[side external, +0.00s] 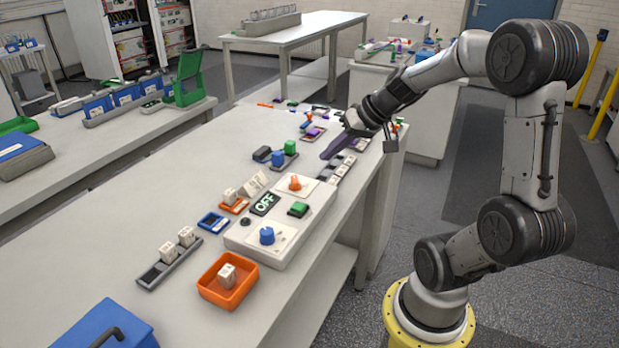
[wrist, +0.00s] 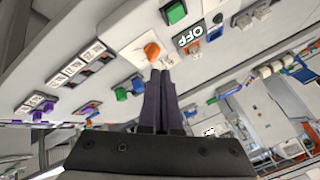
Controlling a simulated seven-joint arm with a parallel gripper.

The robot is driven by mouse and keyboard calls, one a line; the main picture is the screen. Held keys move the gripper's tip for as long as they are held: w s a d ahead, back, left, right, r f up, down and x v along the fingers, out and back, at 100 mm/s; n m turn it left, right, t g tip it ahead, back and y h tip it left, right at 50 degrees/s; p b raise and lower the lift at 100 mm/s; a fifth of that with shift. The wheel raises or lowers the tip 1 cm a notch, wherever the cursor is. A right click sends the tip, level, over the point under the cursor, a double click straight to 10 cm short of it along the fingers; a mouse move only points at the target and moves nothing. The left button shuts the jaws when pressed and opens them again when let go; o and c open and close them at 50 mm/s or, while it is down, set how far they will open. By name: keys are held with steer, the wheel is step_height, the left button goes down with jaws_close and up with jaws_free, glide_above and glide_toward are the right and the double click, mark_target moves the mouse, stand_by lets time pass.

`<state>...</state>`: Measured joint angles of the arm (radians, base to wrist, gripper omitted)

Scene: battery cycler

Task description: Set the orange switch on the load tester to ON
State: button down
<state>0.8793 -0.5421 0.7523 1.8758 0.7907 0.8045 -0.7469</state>
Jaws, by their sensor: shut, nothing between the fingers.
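The load tester (side external: 268,243) is a pale box on the long bench in the side view. Its orange switch (side external: 295,183) stands on a white plate at the far end of the box. A dark display (side external: 265,203) beside it reads OFF. The switch also shows in the wrist view (wrist: 152,50), just beyond my fingertips, and the display (wrist: 188,37) appears to its upper right. My gripper (side external: 325,155) is shut and empty. It is in the air beyond the switch, up and to the right in the side view, and apart from it.
The tester also carries a green button (side external: 298,209) and a blue knob (side external: 267,235). An orange tray (side external: 213,290) with a white block lies in front. A green and blue block set (side external: 283,158) and a row of pale blocks (side external: 343,168) stand near my gripper.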

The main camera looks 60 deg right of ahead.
mark_target(295, 183)
steer(key=s+d, duration=0.1)
steer(key=s+d+f+m, duration=0.2)
steer(key=d, duration=0.1)
steer(key=shift+d+h, duration=0.1)
steer(key=shift+h, duration=0.3)
steer(key=x, duration=1)
steer(key=shift+f, duration=0.25)
steer(key=shift+w+a+r, duration=0.15)
steer(key=shift+w+a, duration=0.75)
steer(key=shift+a, duration=0.05)
steer(key=shift+w+a, duration=0.4)
steer(key=shift+w, duration=0.2)
